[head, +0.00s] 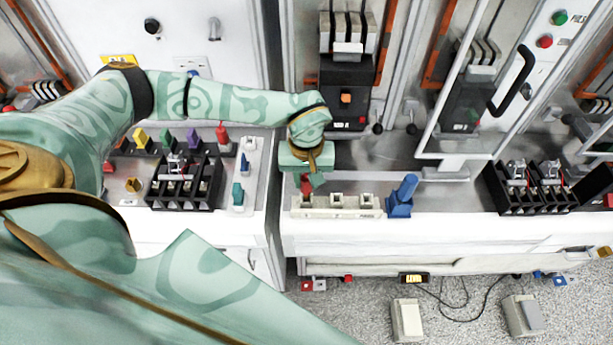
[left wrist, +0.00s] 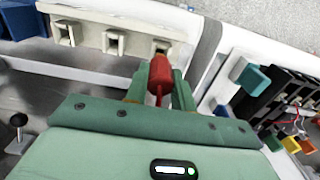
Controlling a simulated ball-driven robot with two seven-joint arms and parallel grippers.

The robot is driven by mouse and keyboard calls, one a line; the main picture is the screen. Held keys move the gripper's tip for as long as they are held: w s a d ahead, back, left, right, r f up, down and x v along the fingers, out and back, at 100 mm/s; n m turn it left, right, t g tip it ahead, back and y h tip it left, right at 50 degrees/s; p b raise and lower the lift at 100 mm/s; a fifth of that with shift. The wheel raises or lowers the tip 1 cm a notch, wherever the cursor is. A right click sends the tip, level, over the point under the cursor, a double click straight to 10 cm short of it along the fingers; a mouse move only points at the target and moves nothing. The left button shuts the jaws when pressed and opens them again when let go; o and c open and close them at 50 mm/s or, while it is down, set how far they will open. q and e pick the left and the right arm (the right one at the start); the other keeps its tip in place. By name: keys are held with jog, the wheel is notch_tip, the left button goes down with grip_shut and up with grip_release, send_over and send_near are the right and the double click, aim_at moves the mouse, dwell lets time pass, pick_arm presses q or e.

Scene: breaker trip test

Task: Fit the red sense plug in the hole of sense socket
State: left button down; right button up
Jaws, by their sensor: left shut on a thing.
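The red sense plug (head: 306,187) is between the fingers of my left gripper (head: 312,180), above the left end of a pale socket strip (head: 345,213). The left wrist view shows the red plug (left wrist: 160,75) between the green fingers, with its far end at the socket (left wrist: 161,46) nearest the strip's end. The strip also has a middle socket (head: 337,200) and a right socket (head: 366,200), both empty. The plug and fingers hide most of the left socket, so I cannot tell whether the plug's tip is inside it. My right gripper is not in view.
A blue upright piece (head: 402,197) stands at the strip's right end. To the left, a black terminal block (head: 186,182) stands among coloured plugs, including another red one (head: 222,137). A breaker (head: 345,90) rises behind the strip. A gap separates the two benches.

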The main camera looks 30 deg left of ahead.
aim_at(306, 187)
pick_arm(q)
jog(key=shift+f+b, duration=0.9)
jog(key=shift+f, duration=0.7)
jog(key=c, duration=1.1)
grip_release()
notch_tip(306, 187, up, 16)
jog(key=shift+r, duration=0.15)
